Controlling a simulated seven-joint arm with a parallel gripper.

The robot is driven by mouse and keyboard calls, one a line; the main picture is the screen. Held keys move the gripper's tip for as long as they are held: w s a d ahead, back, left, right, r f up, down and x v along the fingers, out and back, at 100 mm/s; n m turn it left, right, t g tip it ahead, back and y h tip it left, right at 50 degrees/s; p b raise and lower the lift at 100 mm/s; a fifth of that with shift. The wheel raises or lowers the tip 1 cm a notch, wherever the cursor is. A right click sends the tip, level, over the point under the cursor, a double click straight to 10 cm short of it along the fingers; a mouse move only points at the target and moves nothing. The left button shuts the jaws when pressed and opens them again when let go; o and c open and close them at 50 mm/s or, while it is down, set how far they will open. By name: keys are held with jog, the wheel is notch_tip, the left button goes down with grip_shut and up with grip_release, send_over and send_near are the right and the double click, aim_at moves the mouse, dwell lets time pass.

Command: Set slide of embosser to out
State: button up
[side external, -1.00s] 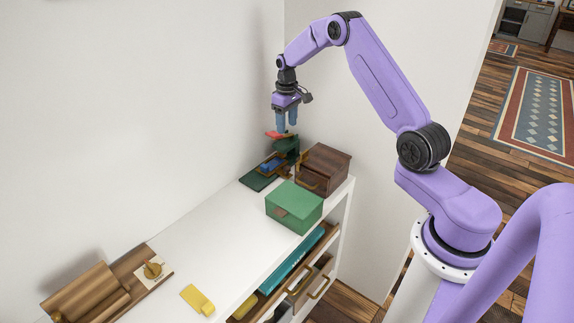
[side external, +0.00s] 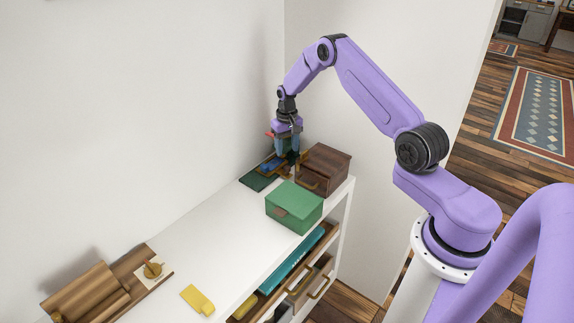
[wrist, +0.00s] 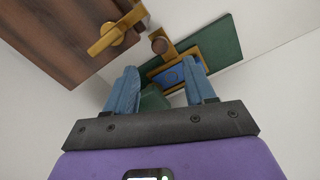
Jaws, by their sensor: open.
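The embosser (side external: 256,181) stands at the far end of the white shelf top, against the wall. It has a dark green base, which also shows in the wrist view (wrist: 225,42), and a blue piece (wrist: 173,76) framed by brass parts. A reddish part shows beside my gripper at the embosser's top. My gripper (side external: 287,153) points down at the embosser's body and hides much of it. In the wrist view, its two blue fingers (wrist: 161,90) are apart, with a green part of the embosser showing between them. I cannot tell whether the fingers touch it.
A dark wooden box (side external: 325,168) with a brass handle (wrist: 112,36) stands close beside the embosser. A green box (side external: 294,205) sits nearer on the shelf. Wooden items (side external: 88,292) and a yellow object (side external: 197,299) lie at the near end. The middle shelf top is clear.

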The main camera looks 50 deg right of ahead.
aim_at(287, 167)
notch_tip(287, 167, down, 8)
dwell(0.4)
